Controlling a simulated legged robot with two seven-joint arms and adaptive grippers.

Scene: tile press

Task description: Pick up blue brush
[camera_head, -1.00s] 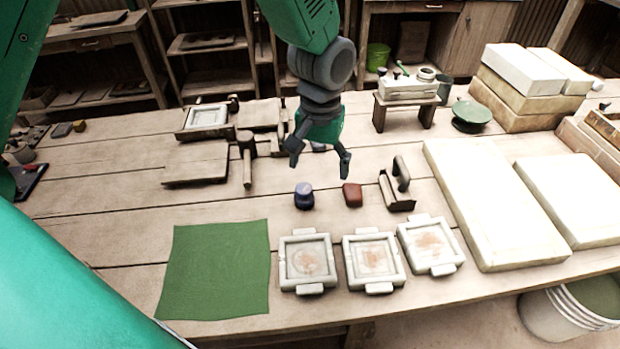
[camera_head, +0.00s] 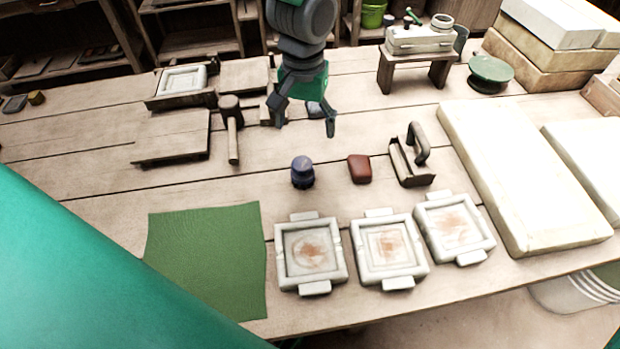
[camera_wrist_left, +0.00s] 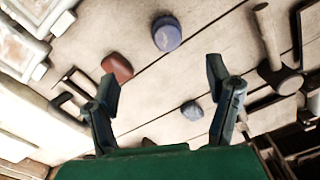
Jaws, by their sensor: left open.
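The blue brush (camera_head: 302,171), a short round dark blue piece, stands on the table behind the pale square moulds in the head view. It also shows in the left wrist view (camera_wrist_left: 167,33), near the top and beyond the fingertips. My left gripper (camera_head: 303,124) is open and empty, farther back over the table than the brush and apart from it. Its two spread fingers (camera_wrist_left: 162,76) show in the wrist view. A small grey-blue lump (camera_wrist_left: 192,110) lies between and below them. My right gripper is not in view.
A red-brown block (camera_head: 359,169) and a handled tool (camera_head: 412,160) stand right of the brush. Pale moulds (camera_head: 336,260) and a green cloth (camera_head: 158,262) lie in front. A mallet (camera_head: 232,135) lies left. Large pale slabs (camera_head: 520,180) fill the right side.

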